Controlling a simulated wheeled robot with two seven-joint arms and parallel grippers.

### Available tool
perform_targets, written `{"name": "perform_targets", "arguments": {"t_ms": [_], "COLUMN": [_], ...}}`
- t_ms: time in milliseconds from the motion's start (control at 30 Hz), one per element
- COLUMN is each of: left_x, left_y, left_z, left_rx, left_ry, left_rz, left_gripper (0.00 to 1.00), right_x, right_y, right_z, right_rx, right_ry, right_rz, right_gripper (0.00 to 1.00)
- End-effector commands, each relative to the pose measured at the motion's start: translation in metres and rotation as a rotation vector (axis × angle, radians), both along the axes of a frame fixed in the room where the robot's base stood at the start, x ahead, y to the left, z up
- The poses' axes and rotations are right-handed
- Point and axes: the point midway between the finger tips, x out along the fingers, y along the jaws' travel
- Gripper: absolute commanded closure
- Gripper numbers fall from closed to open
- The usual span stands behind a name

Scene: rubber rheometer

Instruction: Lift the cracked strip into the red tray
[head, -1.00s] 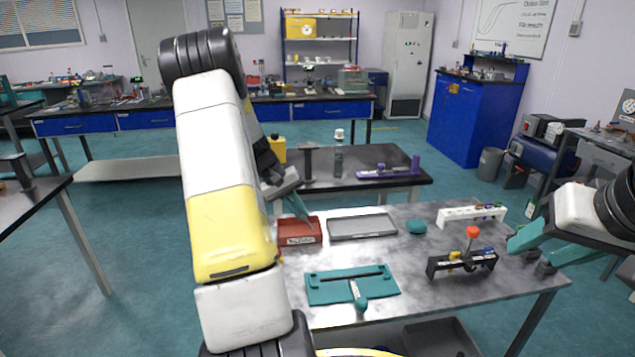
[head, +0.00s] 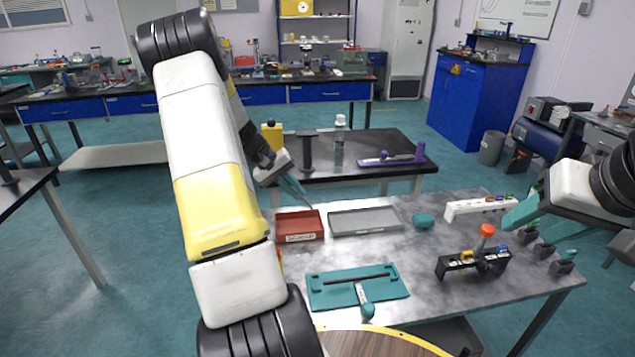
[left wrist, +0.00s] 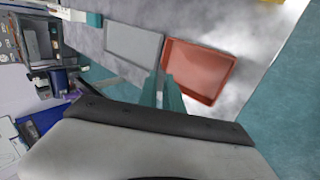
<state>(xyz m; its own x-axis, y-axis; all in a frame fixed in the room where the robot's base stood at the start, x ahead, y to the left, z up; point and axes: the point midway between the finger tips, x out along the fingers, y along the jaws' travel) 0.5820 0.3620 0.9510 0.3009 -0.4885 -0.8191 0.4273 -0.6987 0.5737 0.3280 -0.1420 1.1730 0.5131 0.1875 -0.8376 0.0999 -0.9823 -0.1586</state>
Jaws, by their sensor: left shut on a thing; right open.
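The red tray (head: 299,238) stands at the back left of the metal table and looks empty. It also shows in the left wrist view (left wrist: 200,66). My left gripper (head: 301,193) is above the tray's back edge in the head view. In the left wrist view its teal fingers (left wrist: 163,78) are close together beside the tray's rim. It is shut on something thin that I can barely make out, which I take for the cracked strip. My right gripper (head: 512,215) is open and empty at the table's right side, near the white rack.
A grey tray (head: 365,233) stands just right of the red tray. A teal plate (head: 330,296) with a dark bar and a teal-handled tool lies in front. A teal lump (head: 423,220), a white rack (head: 470,207) and a black holder (head: 455,270) stand to the right.

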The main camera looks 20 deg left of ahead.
Motion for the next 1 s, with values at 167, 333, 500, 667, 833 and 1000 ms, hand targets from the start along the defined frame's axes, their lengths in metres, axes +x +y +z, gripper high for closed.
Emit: {"name": "perform_targets", "arguments": {"t_ms": [167, 333, 500, 667, 833, 1000], "left_x": [0.000, 0.000, -0.001, 0.000, 0.000, 0.000], "left_y": [0.000, 0.000, 0.000, 0.000, 0.000, 0.000], "left_z": [-0.015, -0.032, -0.049, -0.062, -0.070, -0.072], "left_rx": [-0.003, -0.002, -0.003, -0.002, 0.000, 0.000], "left_ry": [0.003, 0.002, 0.002, 0.002, 0.000, 0.000], "left_rz": [0.001, 0.000, 0.001, 0.002, 0.001, 0.001], "left_gripper": [1.00, 1.00, 1.00, 1.00, 1.00, 1.00], "right_x": [0.000, 0.000, 0.000, 0.000, 0.000, 0.000], "right_y": [0.000, 0.000, 0.000, 0.000, 0.000, 0.000], "right_z": [0.000, 0.000, 0.000, 0.000, 0.000, 0.000], "right_rx": [0.000, 0.000, 0.000, 0.000, 0.000, 0.000], "right_ry": [0.000, 0.000, 0.000, 0.000, 0.000, 0.000], "right_rz": [0.000, 0.000, 0.000, 0.000, 0.000, 0.000], "right_gripper": [0.50, 0.50, 0.50, 0.50, 0.50, 0.50]}}
